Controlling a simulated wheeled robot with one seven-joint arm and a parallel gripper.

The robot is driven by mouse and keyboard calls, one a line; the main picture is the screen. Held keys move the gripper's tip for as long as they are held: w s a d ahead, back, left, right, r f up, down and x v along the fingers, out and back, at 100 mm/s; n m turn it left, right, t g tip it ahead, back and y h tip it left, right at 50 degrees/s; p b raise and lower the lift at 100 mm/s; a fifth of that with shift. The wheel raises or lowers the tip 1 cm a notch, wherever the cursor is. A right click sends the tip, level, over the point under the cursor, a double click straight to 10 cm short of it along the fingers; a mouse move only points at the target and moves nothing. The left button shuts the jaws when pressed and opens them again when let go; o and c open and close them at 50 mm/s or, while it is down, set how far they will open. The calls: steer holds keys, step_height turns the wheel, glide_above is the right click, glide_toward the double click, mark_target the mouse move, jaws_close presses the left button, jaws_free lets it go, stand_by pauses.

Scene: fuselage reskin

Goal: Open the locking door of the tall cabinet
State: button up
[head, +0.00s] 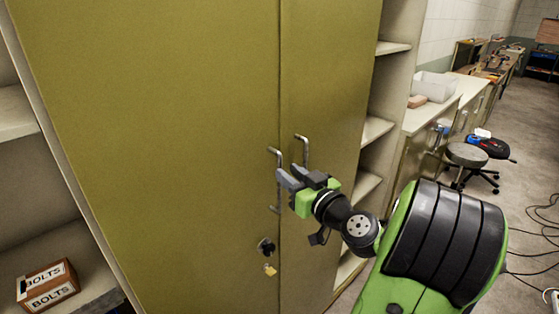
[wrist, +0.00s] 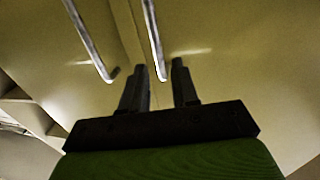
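The tall olive cabinet has a wide left door (head: 150,130) and a right door (head: 335,90) that meet at a vertical seam; both look closed. A metal bar handle (head: 277,152) is on the left door, and another (head: 304,150) is on the right door. A dark round lock (head: 266,246) with a yellow tag or padlock (head: 270,270) sits low on the left door. My gripper (head: 284,178) is at the left door's handle, covering its middle. In the wrist view, the fingers (wrist: 158,80) are apart, with one bar's end between or just beyond them; contact is unclear.
Open shelves flank the cabinet; a bolts box (head: 48,285) sits on the left one. Benches (head: 440,110) with a white bin (head: 434,86) and a stool (head: 467,155) stand at right. Cables lie on the floor (head: 530,190) at far right.

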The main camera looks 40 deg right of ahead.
mark_target(281, 167)
steer(key=w, duration=0.1)
steer(key=w+p, duration=0.1)
steer(key=w, duration=0.1)
steer(key=w+d, duration=0.1)
steer(key=w, duration=0.1)
steer(key=shift+c, duration=0.4)
jaws_close()
